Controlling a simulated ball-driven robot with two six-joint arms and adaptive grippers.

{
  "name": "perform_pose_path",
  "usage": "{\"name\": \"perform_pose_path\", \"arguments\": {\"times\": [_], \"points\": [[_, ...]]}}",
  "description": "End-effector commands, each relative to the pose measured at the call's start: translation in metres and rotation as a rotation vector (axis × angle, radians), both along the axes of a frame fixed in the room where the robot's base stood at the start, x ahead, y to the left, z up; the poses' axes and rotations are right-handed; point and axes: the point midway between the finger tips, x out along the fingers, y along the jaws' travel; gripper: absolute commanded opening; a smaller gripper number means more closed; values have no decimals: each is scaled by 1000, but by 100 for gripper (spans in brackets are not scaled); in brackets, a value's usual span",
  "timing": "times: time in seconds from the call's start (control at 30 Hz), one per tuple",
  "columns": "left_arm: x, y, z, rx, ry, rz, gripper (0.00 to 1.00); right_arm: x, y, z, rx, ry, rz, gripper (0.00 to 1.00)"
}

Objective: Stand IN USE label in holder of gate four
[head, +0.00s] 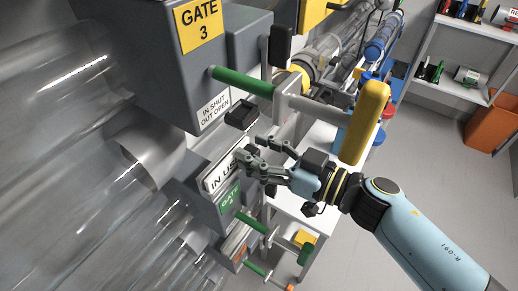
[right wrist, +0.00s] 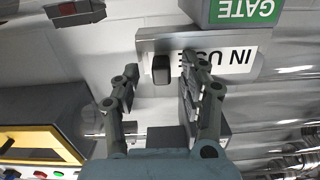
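The white IN USE label (head: 222,172) stands along the grey holder on top of the gate four box (head: 228,204), above its green gate sign (head: 229,196). In the right wrist view the label (right wrist: 238,60) appears upside down against the grey holder strip (right wrist: 190,38), with a dark block (right wrist: 161,69) at its end. My right gripper (head: 251,149) is at the label's near end. Its fingers (right wrist: 158,82) are apart, one on each side of the block, with gaps visible. One finger covers part of the lettering. How deep the label sits cannot be told. My left gripper is not in view.
The gate three box (head: 165,60), with a yellow sign (head: 200,22), hangs above. Its green rod (head: 242,82) and a yellow handle (head: 364,122) are close to my right arm. Clear tubes (head: 60,150) fill the left. Shelves (head: 455,55) and an orange bin (head: 490,120) stand far right.

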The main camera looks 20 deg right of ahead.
Motion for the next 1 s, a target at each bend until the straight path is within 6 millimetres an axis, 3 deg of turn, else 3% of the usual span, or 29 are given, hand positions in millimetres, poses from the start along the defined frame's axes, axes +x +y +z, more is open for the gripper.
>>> {"name": "perform_pose_path", "arguments": {"times": [0.43,0.8,1.0], "points": [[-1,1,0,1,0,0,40,-6,-5,0,-1,0,0,44],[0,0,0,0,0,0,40,-67,-53,3,-4,3,2,44],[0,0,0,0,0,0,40,-89,-70,6,-1,2,1,44]]}}
